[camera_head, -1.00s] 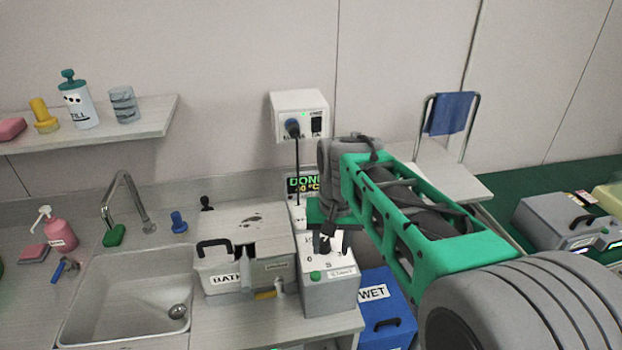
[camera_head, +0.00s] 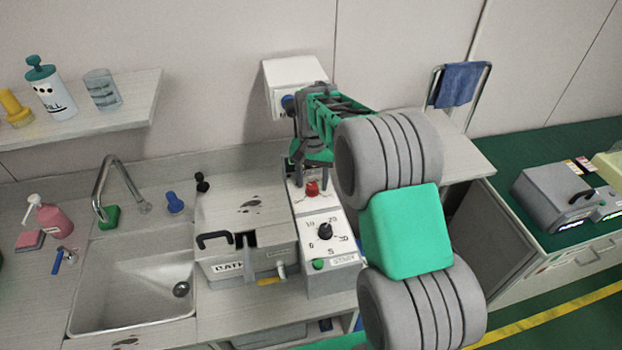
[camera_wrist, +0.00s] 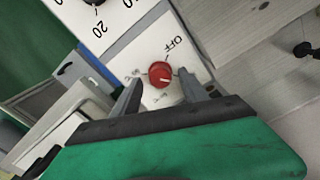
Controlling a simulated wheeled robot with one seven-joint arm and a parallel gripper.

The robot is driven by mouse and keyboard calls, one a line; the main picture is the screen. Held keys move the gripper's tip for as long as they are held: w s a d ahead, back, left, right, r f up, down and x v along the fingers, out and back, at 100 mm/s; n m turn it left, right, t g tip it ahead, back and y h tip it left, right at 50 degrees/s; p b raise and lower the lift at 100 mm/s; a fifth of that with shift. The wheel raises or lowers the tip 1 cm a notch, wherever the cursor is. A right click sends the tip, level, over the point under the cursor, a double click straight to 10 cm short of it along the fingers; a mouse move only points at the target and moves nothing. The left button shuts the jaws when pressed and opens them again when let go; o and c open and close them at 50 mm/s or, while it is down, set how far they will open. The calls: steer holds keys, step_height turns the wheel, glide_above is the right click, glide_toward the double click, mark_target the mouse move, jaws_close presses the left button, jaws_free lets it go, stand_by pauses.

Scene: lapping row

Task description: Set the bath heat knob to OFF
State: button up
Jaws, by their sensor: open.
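The bath heat knob is a red knob (camera_head: 311,188) on the upper panel of the white control box, behind the black dial. In the wrist view the red knob (camera_wrist: 160,74) sits on a white plate with OFF printed above and right of it. A pale mark shows on its lower part, seemingly not toward OFF; the other labels are too blurred to read. My gripper (camera_wrist: 160,79) is open, with one finger on each side of the knob; contact cannot be told. In the head view my gripper (camera_head: 311,180) is just above the knob.
The black dial (camera_head: 325,231) and green START button (camera_head: 318,264) sit in front of the knob. The bath (camera_head: 245,262) stands left of the box. A wall socket unit (camera_head: 290,75) is behind my arm. A sink (camera_head: 130,290) lies further left.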

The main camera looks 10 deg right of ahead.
steer(key=shift+f, duration=0.45)
steer(key=shift+a, duration=0.1)
jaws_close()
